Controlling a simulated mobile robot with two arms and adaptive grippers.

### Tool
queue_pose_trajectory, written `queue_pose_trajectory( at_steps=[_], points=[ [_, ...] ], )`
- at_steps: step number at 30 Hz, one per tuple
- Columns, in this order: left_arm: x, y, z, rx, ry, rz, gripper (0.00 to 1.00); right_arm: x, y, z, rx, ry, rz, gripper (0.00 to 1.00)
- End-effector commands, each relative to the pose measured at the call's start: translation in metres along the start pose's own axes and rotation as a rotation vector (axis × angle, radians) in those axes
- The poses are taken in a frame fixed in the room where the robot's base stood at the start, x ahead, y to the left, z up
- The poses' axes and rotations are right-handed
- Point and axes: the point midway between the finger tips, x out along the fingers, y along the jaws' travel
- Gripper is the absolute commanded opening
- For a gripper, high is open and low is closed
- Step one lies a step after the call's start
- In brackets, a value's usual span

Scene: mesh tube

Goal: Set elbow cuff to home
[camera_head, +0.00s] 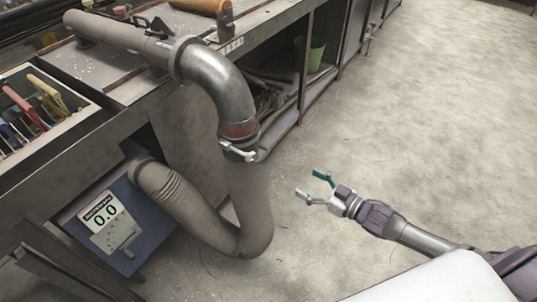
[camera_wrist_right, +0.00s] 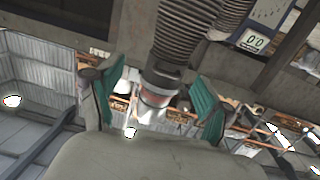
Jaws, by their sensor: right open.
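A grey metal elbow pipe (camera_head: 212,75) bends down from the bench top at the centre left. At its lower end is a cuff with a reddish band (camera_head: 239,131) and a pale clamp or lever (camera_head: 238,152) below it. A grey mesh hose (camera_head: 250,205) hangs from the cuff. My right gripper (camera_head: 313,186) is open and empty, to the right of and below the cuff, apart from it. In the right wrist view the open teal fingers (camera_wrist_right: 155,78) frame the hose (camera_wrist_right: 188,32) and the reddish band (camera_wrist_right: 158,88) beyond them. My left gripper is not in view.
A blue box with a gauge reading 0.0 (camera_head: 104,216) stands under the bench at the left. A tray of coloured-handle tools (camera_head: 30,108) is at the far left. A green bin (camera_head: 316,54) sits on the lower shelf. The concrete floor (camera_head: 430,110) at right is clear.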

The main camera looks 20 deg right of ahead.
Motion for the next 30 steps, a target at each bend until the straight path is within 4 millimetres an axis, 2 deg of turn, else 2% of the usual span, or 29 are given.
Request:
queue_pose_trajectory(
  at_steps=[1,3,6,11,18,24,30],
  points=[
    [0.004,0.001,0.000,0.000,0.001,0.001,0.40,0.001,-0.009,-0.018,0.002,0.039,-0.049,0.79],
    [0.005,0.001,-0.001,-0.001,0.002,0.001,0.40,0.002,-0.016,-0.035,0.010,0.075,-0.087,0.79],
    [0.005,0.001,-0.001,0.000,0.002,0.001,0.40,0.007,-0.021,-0.044,0.016,0.093,-0.106,0.79],
    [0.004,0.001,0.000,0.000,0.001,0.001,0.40,0.029,-0.022,-0.048,0.014,0.096,-0.105,0.79],
    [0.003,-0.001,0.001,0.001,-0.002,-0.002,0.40,0.081,-0.027,-0.052,0.013,0.095,-0.103,0.79],
    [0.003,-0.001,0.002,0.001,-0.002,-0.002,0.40,0.117,-0.031,-0.055,0.013,0.092,-0.103,0.79],
    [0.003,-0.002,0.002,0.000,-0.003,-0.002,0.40,0.136,-0.033,-0.055,0.014,0.090,-0.102,0.79]
  ],
)
